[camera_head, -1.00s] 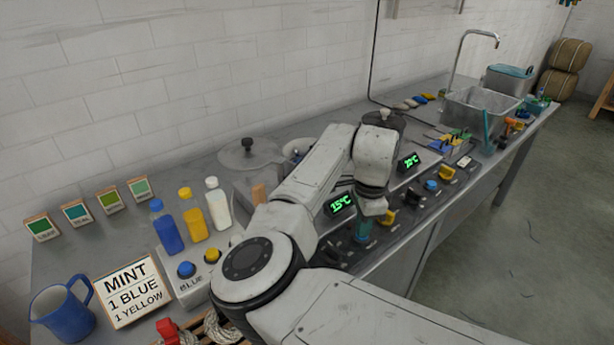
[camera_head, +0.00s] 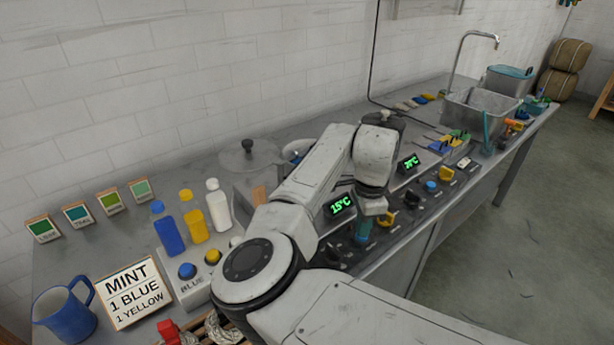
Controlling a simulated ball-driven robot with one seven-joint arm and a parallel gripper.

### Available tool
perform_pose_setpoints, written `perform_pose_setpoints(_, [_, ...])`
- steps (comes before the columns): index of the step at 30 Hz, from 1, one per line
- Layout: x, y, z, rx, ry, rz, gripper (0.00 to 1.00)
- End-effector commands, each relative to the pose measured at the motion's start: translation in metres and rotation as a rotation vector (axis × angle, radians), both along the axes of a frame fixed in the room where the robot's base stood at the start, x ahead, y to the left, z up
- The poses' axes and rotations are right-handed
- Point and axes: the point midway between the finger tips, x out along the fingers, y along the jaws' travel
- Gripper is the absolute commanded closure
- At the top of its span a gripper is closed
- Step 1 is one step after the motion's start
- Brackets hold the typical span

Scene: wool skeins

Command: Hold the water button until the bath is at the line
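My gripper (camera_head: 364,228) points down at the control panel on the bench front, below the left display (camera_head: 342,204), which reads 15°C in green. Its fingertips are small and partly hidden, with teal showing at the tip; I cannot tell whether it is open or shut, or whether it touches a button. The right display (camera_head: 411,162) seems to read 20°C. A steel pot (camera_head: 247,177) with a lid stands behind my arm. The bath's water level and line are not visible.
A MINT recipe card (camera_head: 132,293), a blue jug (camera_head: 65,312), a box with blue and yellow buttons (camera_head: 190,290) and blue, yellow and white bottles (camera_head: 219,206) stand at left. A sink (camera_head: 480,106) is at far right. Open floor lies right of the bench.

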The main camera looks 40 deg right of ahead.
Motion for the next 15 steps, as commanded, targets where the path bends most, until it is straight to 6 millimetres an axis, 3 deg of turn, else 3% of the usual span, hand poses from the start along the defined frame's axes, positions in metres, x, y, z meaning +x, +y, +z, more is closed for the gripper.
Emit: perform_pose_setpoints(15, [0.0,0.0,0.061,0.0,0.001,-0.001,1.0])
